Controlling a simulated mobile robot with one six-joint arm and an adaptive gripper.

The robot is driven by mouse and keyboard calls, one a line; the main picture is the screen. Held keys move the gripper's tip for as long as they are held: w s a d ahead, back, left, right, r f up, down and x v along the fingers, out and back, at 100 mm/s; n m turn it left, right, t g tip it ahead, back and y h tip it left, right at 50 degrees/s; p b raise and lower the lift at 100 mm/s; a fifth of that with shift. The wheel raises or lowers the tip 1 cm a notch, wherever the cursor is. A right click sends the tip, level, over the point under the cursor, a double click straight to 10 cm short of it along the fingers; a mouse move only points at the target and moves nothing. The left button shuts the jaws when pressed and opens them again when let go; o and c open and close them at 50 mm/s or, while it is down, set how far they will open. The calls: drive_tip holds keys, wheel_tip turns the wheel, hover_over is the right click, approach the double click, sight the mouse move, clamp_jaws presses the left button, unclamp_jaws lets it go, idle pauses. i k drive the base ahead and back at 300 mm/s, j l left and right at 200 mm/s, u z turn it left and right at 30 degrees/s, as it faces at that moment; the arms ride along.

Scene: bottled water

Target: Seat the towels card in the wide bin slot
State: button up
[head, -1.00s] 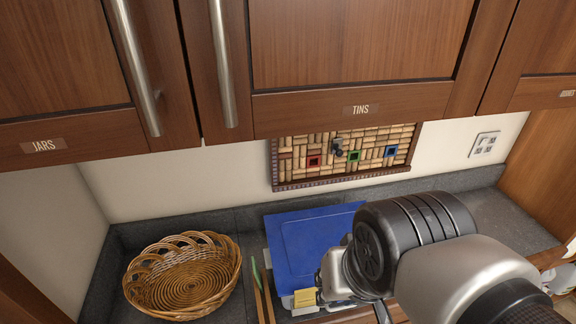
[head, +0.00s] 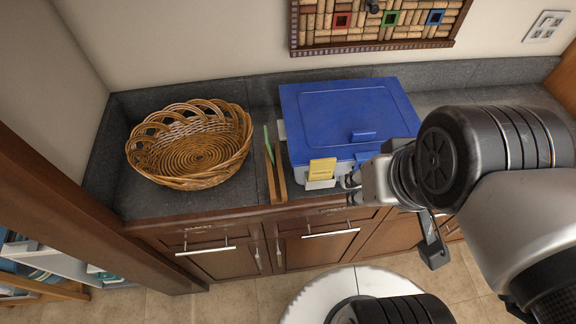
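A bin with a blue lid (head: 345,115) and pale, clear-looking walls (head: 297,173) stands on the counter. A small yellow card (head: 322,169) is upright at the bin's front; its lettering is too small to read. A white piece (head: 320,184) shows just below it, perhaps a slot or holder. I cannot tell whether the card is seated in it. My gripper (head: 350,188) is just right of the card at the front of the bin, low beside the counter edge. Its fingers are small and partly hidden by my wrist, so I cannot tell whether they are open or touch the card.
A wicker basket (head: 192,150) stands at the left on the grey counter (head: 130,200). A narrow wooden holder (head: 275,178) with a green item (head: 268,145) stands left of the bin. A cork board (head: 380,22) hangs on the wall behind. Drawers and doors (head: 318,250) lie below.

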sight(341, 168)
drive_tip(key=j+z, duration=0.15)
drive_tip(key=z, duration=0.25)
drive_tip(key=j+z, duration=0.15)
drive_tip(key=z, duration=0.25)
drive_tip(key=k+j+z, duration=0.1)
drive_tip(key=z, duration=0.25)
drive_tip(key=j+z, duration=0.15)
drive_tip(key=z, duration=0.25)
drive_tip(key=k+j, duration=0.75)
drive_tip(key=j, duration=0.2)
